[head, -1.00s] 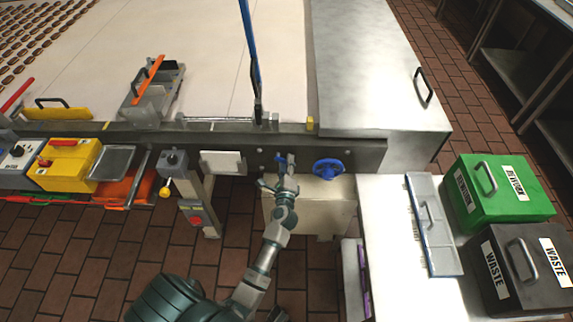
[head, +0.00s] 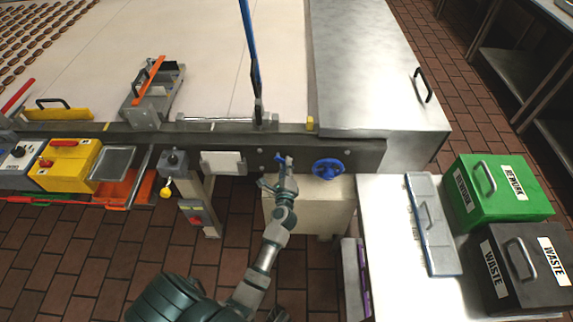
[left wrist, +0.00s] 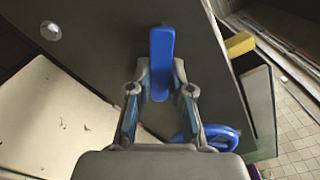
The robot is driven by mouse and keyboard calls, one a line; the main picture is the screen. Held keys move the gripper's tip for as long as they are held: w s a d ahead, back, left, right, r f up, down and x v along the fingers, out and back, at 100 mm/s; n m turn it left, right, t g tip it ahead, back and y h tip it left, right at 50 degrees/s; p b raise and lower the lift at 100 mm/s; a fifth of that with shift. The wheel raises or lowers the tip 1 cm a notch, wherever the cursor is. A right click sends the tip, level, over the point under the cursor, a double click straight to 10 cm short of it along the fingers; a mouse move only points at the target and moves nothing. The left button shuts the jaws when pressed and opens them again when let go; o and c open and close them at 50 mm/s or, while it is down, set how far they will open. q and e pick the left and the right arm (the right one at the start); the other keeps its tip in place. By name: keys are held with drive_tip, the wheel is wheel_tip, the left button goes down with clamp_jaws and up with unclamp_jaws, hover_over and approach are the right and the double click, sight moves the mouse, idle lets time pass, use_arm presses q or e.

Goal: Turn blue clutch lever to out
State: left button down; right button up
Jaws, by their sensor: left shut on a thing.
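The blue clutch lever (left wrist: 161,52) is a short, rounded blue bar on the dark machine panel. In the left wrist view it stands upright between the fingertips of my left gripper (left wrist: 161,78), which is shut on it. In the head view the gripper (head: 284,168) is at the panel's front, with a small blue piece of the lever (head: 280,158) showing at its tips. The fingers hide the rest, and I see no readable position mark.
A blue handwheel (head: 328,168) sits close to the right of the gripper. A pale box (head: 330,205) stands below the panel. A tall blue bar (head: 249,45) rises behind. A white side table (head: 395,260) and green bin (head: 500,190) are at the right.

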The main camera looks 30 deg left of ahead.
use_arm(q)
drive_tip(key=shift+s+a+f+m, duration=0.1)
drive_tip(key=shift+a+f+m, duration=0.1)
drive_tip(key=shift+m, duration=0.6)
drive_tip(key=m+p, duration=0.1)
drive_tip(key=m, duration=0.1)
drive_tip(key=a+m+p, duration=0.1)
drive_tip(key=m, duration=0.1)
drive_tip(key=m+p, duration=0.1)
drive_tip(key=m, duration=0.1)
drive_tip(key=shift+s+a+f, duration=0.15)
drive_tip(key=shift+s+f, duration=0.25)
drive_tip(key=shift+s+a+f+m+p, duration=0.15)
drive_tip(key=shift+a+m+p, duration=0.1)
drive_tip(key=shift+m, duration=0.55)
drive_tip(key=shift+s+a+r+m+p, duration=0.15)
drive_tip(key=shift+m+p, duration=0.1)
drive_tip(key=shift+m, duration=0.55)
use_arm(e)
drive_tip(key=s+f, duration=0.3)
drive_tip(key=f, duration=0.7)
drive_tip(key=shift+s+d+f, duration=0.2)
drive_tip(key=shift+s+f, duration=0.1)
drive_tip(key=shift+f, duration=0.05)
use_arm(q)
drive_tip(key=shift+f, duration=0.1)
drive_tip(key=c, duration=1)
unclamp_jaws()
drive_tip(key=shift+c, duration=0.2)
drive_tip(key=v, duration=1.2)
